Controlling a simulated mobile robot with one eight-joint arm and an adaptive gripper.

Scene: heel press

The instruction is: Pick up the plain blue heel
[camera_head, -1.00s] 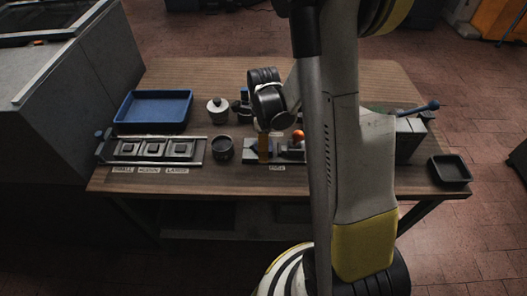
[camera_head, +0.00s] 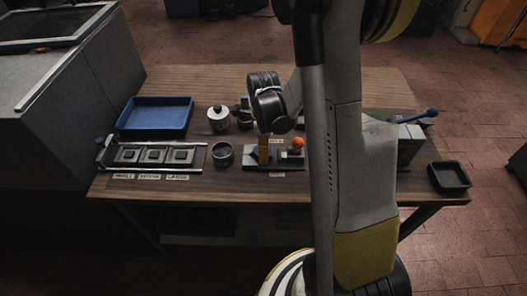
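A small dark blue piece (camera_head: 243,113) stands at the back of the wooden table, beside a white-topped pot and partly covered by my wrist. I cannot tell for sure whether it is the plain blue heel. The end of my arm (camera_head: 268,103) is above the middle of the table, just right of this piece. I cannot make out gripper fingers or anything held. A dark press base (camera_head: 285,167) with an upright ochre part (camera_head: 263,151) and an orange ball (camera_head: 298,143) lies below my wrist. A small bluish shape shows beside the ochre part, too small to identify.
A blue tray (camera_head: 155,132) is at the back left. A rack (camera_head: 130,165) with three labelled dark squares is in front of it. A dark cup (camera_head: 223,154) stands between rack and press base. A black bin (camera_head: 463,178) is at the right edge, near a blue-handled device (camera_head: 412,140).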

